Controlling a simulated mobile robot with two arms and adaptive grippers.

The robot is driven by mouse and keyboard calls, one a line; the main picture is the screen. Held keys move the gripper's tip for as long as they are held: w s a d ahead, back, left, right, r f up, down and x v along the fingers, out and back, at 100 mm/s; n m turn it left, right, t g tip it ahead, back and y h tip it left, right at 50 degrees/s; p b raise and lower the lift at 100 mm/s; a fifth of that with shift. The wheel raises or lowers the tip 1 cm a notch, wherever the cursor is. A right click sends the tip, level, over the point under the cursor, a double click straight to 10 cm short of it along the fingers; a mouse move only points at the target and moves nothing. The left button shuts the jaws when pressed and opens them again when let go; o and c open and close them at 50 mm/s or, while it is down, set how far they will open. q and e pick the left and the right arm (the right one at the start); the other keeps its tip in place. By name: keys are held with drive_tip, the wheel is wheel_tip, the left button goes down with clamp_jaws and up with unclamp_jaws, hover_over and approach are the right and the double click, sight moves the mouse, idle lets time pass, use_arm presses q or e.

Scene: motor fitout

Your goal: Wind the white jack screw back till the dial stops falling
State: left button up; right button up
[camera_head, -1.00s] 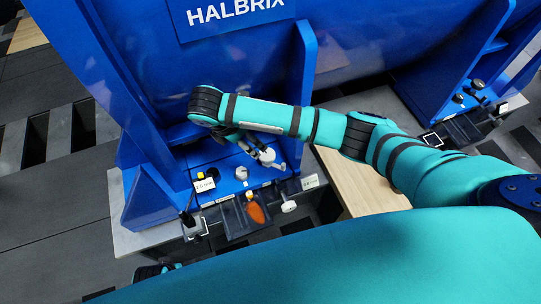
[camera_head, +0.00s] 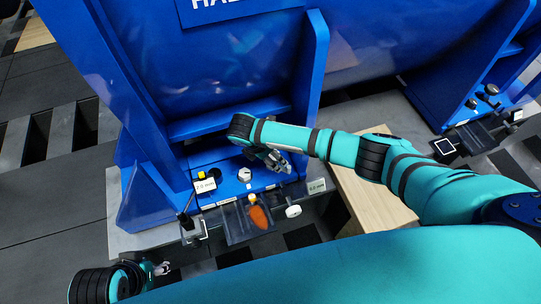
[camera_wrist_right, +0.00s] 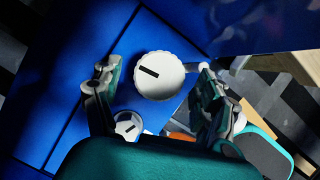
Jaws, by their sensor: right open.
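In the right wrist view a large white round knob with a black mark (camera_wrist_right: 160,75) lies between the two fingers of my right gripper (camera_wrist_right: 153,92). The fingers stand apart; I cannot tell whether they reach down beside it. A smaller white knob (camera_wrist_right: 128,126) is at lower left. In the head view my right gripper (camera_head: 279,162) is over the blue panel, right of a white knob (camera_head: 245,174); its fingers hide what is beneath. My left gripper (camera_head: 160,268) is at lower left, away from the panel, too small to read. Two readouts show, about 2.0 mm (camera_head: 205,186) and 0.0 mm (camera_head: 317,186).
A dark tray (camera_head: 237,234) with an orange piece (camera_head: 259,217) hangs at the front of the panel. A white disc (camera_head: 293,211) is right of it. Blue machine walls rise on both sides of the panel. A wooden board (camera_head: 372,205) lies to the right.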

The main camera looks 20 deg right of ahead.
use_arm(q)
drive_tip(key=shift+r, duration=0.1)
use_arm(e)
drive_tip(key=shift+f, duration=0.1)
drive_tip(key=c, duration=1.2)
drive_tip(key=n+p, duration=0.2)
drive_tip(key=p, duration=0.1)
drive_tip(key=shift+s+r+t+y+p, duration=0.1)
drive_tip(key=shift+r+t+y+p, duration=0.1)
drive_tip(key=shift+t+y+p, duration=0.1)
drive_tip(key=n+t+p, duration=0.1)
drive_tip(key=n+p, duration=0.2)
drive_tip(key=shift+f+n+y, duration=0.1)
drive_tip(key=shift+n+y, duration=0.3)
use_arm(q)
drive_tip(key=s+f+g, duration=0.1)
drive_tip(key=s+f, duration=0.2)
drive_tip(key=f, duration=1.9)
drive_tip(key=shift+s+f+p, duration=0.2)
drive_tip(key=shift+f+p, duration=0.1)
drive_tip(key=shift+f, duration=0.05)
use_arm(e)
drive_tip(key=shift+f+n, duration=0.1)
drive_tip(key=shift+n, duration=0.2)
use_arm(q)
drive_tip(key=shift+g, duration=0.3)
